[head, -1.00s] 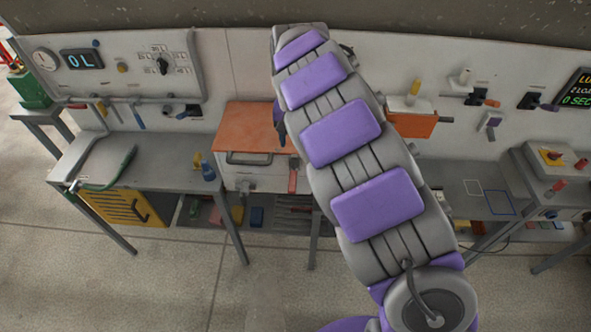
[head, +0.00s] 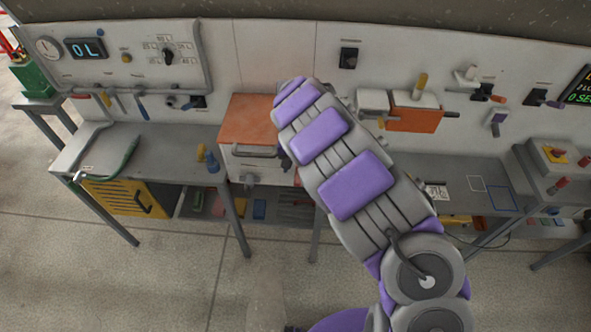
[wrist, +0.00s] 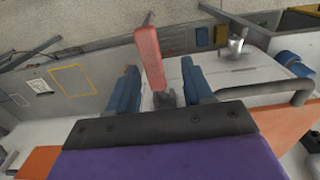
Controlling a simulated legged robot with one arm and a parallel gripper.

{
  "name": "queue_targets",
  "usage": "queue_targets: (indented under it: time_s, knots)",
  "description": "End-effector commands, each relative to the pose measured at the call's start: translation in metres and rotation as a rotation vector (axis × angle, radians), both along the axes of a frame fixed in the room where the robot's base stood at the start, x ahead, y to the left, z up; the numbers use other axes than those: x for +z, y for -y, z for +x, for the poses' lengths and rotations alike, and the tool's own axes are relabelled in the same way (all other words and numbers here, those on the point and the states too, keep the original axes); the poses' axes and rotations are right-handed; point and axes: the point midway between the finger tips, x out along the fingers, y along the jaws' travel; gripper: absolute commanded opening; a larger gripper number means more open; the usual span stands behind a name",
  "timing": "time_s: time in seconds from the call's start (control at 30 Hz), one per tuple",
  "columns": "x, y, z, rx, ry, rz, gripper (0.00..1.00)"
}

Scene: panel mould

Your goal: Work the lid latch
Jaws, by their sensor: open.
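The box with an orange lid (head: 262,118) stands on the bench in the head view, a grey handle (head: 254,151) on its front. In the wrist view the red latch lever (wrist: 149,50) sticks out from the pale box front (wrist: 228,72). My gripper (wrist: 158,64) is open, with a blue finger on each side of the lever. I cannot tell whether either finger touches it. In the head view my arm hides the lever and most of my gripper.
A grey fitting (wrist: 236,46) projects from the box front beside the lever. The box handle (wrist: 285,92) runs close to the right finger. In the head view, an orange block (head: 415,118) is on the wall panel right of my arm. A yellow drawer unit (head: 128,198) is below left.

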Motion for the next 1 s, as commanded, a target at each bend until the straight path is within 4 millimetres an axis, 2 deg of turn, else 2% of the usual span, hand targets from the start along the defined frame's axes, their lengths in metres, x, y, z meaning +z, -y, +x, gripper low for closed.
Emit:
queue_targets:
  time_s: [0.2, 0.57, 1.0]
  knots:
    - [-0.02, 0.006, 0.0, -0.001, -0.001, 0.004, 0.51]
    - [-0.025, 0.0, 0.0, 0.0, 0.002, 0.0, 0.51]
    - [-0.024, 0.001, 0.0, 0.0, 0.001, 0.003, 0.09]
